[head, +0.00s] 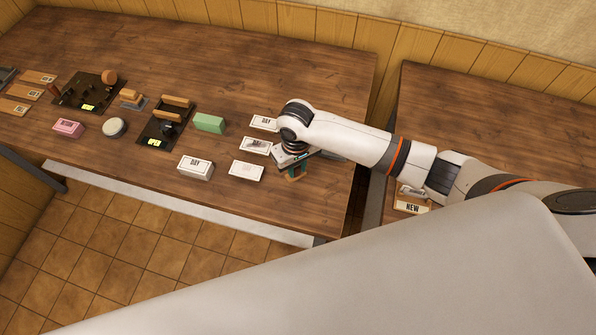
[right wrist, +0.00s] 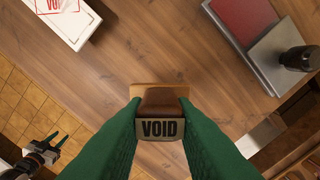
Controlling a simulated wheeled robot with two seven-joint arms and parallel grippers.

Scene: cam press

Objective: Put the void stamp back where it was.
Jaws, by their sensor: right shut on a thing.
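My right gripper (head: 293,173) is over the front right part of the large table. In the right wrist view its green fingers (right wrist: 158,128) are shut on the void stamp (right wrist: 162,128), a brown block with a pale face lettered VOID. The stamp is at the fingertips above bare wood; I cannot tell whether it touches the table. In the head view the gripper and arm mostly hide it.
A white card (right wrist: 70,18) with a red VOID print and a red pad (right wrist: 243,18) beside a grey metal plate (right wrist: 268,58) lie near the stamp. Several white cards (head: 247,171), a green block (head: 209,123) and dark trays (head: 165,128) stand left of my arm.

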